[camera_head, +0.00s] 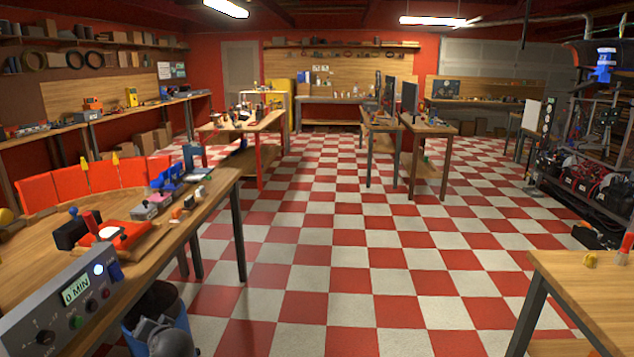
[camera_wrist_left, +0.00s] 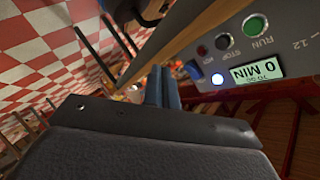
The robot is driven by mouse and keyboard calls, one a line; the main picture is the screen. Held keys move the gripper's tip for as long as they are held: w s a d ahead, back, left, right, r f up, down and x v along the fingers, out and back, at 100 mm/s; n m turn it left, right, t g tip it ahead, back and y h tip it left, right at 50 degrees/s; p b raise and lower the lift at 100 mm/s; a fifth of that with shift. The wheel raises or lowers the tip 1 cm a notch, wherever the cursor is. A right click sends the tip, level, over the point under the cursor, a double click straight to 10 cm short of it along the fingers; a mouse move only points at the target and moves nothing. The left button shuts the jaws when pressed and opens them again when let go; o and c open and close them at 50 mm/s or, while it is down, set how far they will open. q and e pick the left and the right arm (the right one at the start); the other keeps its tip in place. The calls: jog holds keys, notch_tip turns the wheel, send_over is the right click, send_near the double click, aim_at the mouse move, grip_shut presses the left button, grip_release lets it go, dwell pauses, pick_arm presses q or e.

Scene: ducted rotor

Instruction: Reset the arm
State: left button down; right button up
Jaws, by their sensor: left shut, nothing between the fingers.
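My left gripper (camera_wrist_left: 166,88) shows in the left wrist view, its two blue-grey fingers together with nothing between them. It is beside a grey control box (camera_wrist_left: 232,50) with a lit display reading 0 MIN, a green RUN button and a lit blue-white lamp. In the head view the same control box (camera_head: 70,300) stands at the near left edge of the wooden bench. A dark grey rounded part, likely of my left arm, shows at the bottom of the head view, low beside the bench. The left fingers cannot be made out there. My right gripper is not in view.
The left bench (camera_head: 190,222) carries curved orange-red panels (camera_head: 70,183) and small tools. A blue bin-like thing (camera_head: 180,318) is below its edge. Another wooden table (camera_head: 590,290) is at the near right. The checkered floor (camera_head: 345,260) between them is clear.

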pick_arm(q)
jog(key=s+d+f+g+h, duration=0.1)
jog(key=s+d+f+h, duration=0.25)
jog(key=s+d, duration=0.45)
jog(key=s+d+f+m+g+h, duration=0.1)
jog(key=s+d+f+g+h, duration=0.2)
jog(key=s+d, duration=0.45)
jog(key=s+d+f+h, duration=0.4)
jog(key=s+d+f, duration=0.1)
jog(key=s+d, duration=0.25)
jog(key=s+d+f+g, duration=0.1)
jog(key=s+f, duration=0.3)
jog(key=s, duration=0.4)
jog(key=s+d+f+g, duration=0.2)
jog(key=s+d+f, duration=0.2)
jog(key=s, duration=0.5)
jog(key=shift+s+d+h, duration=0.2)
jog(key=shift+s+h, duration=0.1)
jog(key=shift+h, duration=0.15)
